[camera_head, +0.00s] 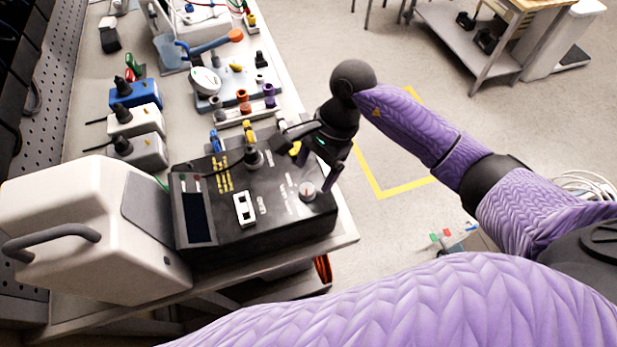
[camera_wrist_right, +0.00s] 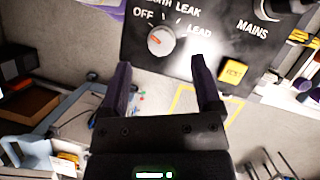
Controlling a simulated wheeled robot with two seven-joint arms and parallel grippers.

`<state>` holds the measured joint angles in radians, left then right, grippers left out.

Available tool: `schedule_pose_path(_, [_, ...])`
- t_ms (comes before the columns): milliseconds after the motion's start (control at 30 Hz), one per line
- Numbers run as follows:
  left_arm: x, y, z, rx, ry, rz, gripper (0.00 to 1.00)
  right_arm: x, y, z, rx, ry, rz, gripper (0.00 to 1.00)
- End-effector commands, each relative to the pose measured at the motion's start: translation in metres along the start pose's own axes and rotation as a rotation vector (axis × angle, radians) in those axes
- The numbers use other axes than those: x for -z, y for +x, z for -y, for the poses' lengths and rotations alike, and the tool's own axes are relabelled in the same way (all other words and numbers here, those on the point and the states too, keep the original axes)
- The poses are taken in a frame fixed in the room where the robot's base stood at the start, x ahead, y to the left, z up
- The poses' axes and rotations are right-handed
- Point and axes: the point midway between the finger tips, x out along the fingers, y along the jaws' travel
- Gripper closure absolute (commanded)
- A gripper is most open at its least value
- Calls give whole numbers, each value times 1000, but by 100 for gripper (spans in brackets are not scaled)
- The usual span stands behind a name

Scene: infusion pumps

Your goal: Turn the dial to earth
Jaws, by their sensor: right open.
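The dial (camera_head: 307,191) is a round pale knob on the sloping top of a dark grey tester box (camera_head: 275,225), near its right end. In the right wrist view the dial (camera_wrist_right: 161,41) has a reddish mark on its face. Labels around it there read OFF, LEAK and LEAD, with the word before LEAK partly cut off. My right gripper (camera_head: 306,160) is open and empty, above the box. In the right wrist view its two fingertips (camera_wrist_right: 160,68) stand apart, with the dial between and beyond them, apparently untouched. My left gripper is not in view.
A white case (camera_head: 75,215) with a grey handle stands left of the tester. A black plug (camera_head: 252,157), a white rocker switch (camera_head: 243,208) and a yellow part (camera_wrist_right: 232,72) are on or beside the panel. Several devices crowd the bench behind. Open floor lies right.

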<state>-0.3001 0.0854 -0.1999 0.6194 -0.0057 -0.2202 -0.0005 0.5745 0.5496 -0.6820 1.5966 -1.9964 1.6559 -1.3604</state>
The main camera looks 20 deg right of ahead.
Motion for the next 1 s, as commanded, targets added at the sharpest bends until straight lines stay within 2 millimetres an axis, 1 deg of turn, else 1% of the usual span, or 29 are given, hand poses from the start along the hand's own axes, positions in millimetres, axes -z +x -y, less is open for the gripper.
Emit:
schedule_pose_path(33, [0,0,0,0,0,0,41,-1,11,0,-3,2,4,18])
schedule_pose_path(100, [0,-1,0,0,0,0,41,-1,25,0,-2,0,4,18])
schedule_pose_path(200, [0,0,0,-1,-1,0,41,0,38,0,1,1,3,18])
schedule_pose_path(333, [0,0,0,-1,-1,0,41,0,45,0,2,-1,1,18])
schedule_pose_path(500, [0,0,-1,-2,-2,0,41,0,45,0,2,0,1,18])
schedule_pose_path(533, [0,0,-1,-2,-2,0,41,0,44,0,3,0,1,20])
schedule_pose_path(567, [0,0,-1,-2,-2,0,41,0,44,1,3,0,1,26])
schedule_pose_path(600, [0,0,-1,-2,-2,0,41,0,44,1,3,0,1,35])
schedule_pose_path(667, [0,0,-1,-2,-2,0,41,0,44,1,3,0,1,48])
schedule_pose_path(700, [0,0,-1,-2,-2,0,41,0,44,1,3,0,1,56])
schedule_pose_path(767, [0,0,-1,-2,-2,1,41,0,44,1,3,0,1,69])
schedule_pose_path(800, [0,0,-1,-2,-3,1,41,0,44,1,3,0,1,77])
schedule_pose_path(867, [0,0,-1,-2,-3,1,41,0,44,1,3,0,1,90])
schedule_pose_path(900, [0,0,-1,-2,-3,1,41,0,44,1,3,0,2,98])
schedule_pose_path(933, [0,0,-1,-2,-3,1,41,0,44,1,3,0,2,100])
schedule_pose_path(1000, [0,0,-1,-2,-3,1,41,0,44,1,3,0,2,100])
